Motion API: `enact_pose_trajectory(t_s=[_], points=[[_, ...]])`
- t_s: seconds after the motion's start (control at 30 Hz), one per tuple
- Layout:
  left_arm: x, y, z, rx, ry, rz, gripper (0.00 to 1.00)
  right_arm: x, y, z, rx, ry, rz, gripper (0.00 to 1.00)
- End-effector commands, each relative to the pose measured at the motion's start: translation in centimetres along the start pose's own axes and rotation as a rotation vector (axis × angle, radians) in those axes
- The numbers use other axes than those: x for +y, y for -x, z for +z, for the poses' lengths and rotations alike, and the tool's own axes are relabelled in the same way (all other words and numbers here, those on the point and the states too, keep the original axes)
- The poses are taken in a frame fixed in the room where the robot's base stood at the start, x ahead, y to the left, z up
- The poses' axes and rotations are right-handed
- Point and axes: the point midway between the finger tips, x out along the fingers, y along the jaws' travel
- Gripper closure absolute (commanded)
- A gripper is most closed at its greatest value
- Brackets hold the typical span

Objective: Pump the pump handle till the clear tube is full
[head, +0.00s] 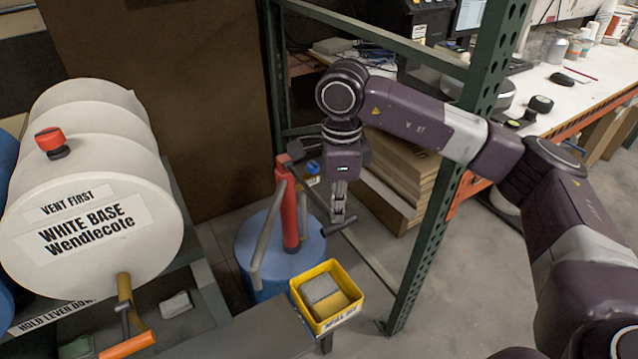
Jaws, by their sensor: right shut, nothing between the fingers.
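A red pump (289,212) stands upright on a blue drum (312,246) in the middle of the head view. Its dark pump handle (310,194) slants from the pump's top down to the right, ending in a short crossbar beside my right gripper. My right gripper (338,216) points down at this handle end, with its fingers shut and nothing held between them. Whether the fingers touch the handle I cannot tell. A greyish tube (266,238) hangs from the pump's left side; I cannot make out any fill level in it. My left gripper is out of view.
A large white barrel (95,200) lies at the left. A green rack post (437,200) rises close right of the handle. Stacked cardboard (400,165) and a workbench (590,95) are behind.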

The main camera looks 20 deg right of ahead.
Motion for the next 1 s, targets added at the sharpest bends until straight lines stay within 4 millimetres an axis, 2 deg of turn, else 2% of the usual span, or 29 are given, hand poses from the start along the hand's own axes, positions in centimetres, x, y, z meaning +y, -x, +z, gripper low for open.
enact_pose_trajectory(t_s=[1.0], points=[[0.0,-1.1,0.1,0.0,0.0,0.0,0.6,0.0,-1.4,0.0,0.001,-0.001,0.0,1.0]])
